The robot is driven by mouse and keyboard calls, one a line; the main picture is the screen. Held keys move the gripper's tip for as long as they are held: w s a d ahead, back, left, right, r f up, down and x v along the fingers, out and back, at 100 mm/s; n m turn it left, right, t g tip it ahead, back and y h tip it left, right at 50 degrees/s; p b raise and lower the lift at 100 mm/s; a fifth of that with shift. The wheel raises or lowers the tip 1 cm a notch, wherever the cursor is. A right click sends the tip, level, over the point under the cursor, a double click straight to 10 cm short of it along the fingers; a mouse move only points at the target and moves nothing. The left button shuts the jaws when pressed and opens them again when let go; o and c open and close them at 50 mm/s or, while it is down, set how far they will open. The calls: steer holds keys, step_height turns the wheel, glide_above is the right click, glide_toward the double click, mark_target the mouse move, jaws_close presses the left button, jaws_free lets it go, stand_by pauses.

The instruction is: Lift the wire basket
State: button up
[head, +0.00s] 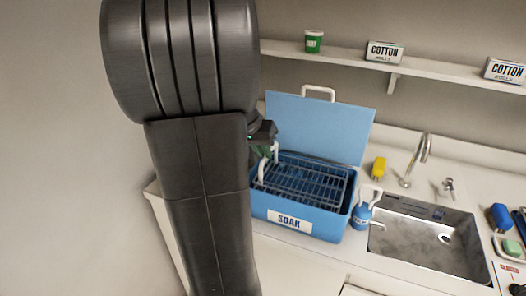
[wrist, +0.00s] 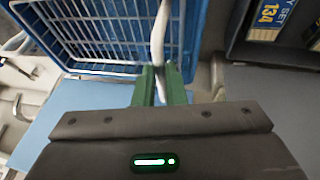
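In the head view my gripper (head: 266,148) is at the left side of the box, partly hidden by my arm. The box's lid (head: 330,125) stands open behind it. I cannot tell whether the basket is off the box floor.
A blue bottle (head: 361,216) with a white top stands right of the box, beside the metal sink (head: 425,240). A yellow object (head: 378,168) lies behind it. A wall shelf (head: 430,70) holds a green cup (head: 313,42) and two cotton boxes (head: 384,52).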

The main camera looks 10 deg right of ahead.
steer(key=o, duration=0.4)
steer(key=shift+r, duration=0.35)
steer(key=shift+f, duration=0.15)
steer(key=v, duration=1.4)
steer(key=shift+w+d, duration=0.1)
steer(key=x, duration=1)
steer(key=b+x, duration=0.1)
steer(key=x, duration=0.4)
steer(key=shift+a+f, duration=0.25)
steer(key=shift+f, duration=0.75)
steer(key=shift+s+r, duration=0.1)
steer(key=shift+s, duration=0.15)
